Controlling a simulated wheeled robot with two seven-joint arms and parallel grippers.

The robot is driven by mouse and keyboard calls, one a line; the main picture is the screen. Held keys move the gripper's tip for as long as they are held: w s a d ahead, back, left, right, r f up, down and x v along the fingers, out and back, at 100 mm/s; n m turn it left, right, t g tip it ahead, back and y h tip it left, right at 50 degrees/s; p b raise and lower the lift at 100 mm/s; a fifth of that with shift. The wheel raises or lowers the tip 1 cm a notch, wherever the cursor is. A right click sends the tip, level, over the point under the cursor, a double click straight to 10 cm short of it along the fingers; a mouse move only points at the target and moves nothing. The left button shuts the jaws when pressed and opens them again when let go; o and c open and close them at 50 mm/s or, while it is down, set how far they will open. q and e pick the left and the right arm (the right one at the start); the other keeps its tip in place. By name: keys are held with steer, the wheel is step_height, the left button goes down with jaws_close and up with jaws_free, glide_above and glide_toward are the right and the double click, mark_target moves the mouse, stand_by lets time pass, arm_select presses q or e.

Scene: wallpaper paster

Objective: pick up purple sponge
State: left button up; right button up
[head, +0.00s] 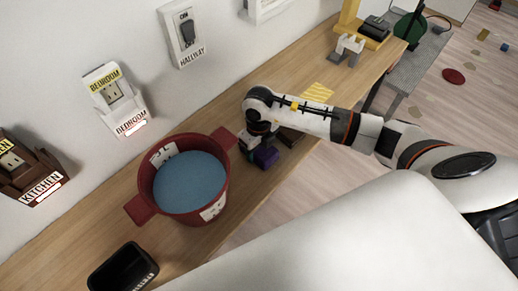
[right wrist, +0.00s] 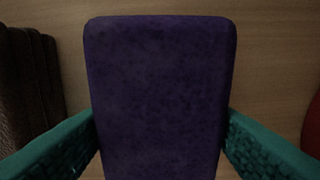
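The purple sponge (head: 265,157) is on the wooden counter, just right of the red pot. In the right wrist view it appears as a large dark purple block (right wrist: 160,95), with wood grain around it. My right gripper (head: 258,140) reaches down over it in the head view, and the arm hides part of that area. In the right wrist view, its two teal fingers (right wrist: 160,125) meet the left and right sides of the sponge. It looks shut on the sponge, with no clear gap at the fingertips. My left gripper is not in view.
The red pot (head: 222,180) with blue contents stands close left of the sponge. A dark brown object (head: 291,136) lies close to its right. A black container (head: 122,268) is at the lower left. The wall with labelled switches (head: 187,32) runs behind the counter.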

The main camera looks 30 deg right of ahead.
steer(key=c, duration=0.3)
steer(key=shift+c, duration=0.2)
steer(key=shift+r, duration=0.25)
step_height(320, 180, up, 10)
steer(key=shift+f+b, duration=0.2)
steer(key=shift+b, duration=0.5)
steer(key=o, duration=0.3)
steer(key=c, duration=0.3)
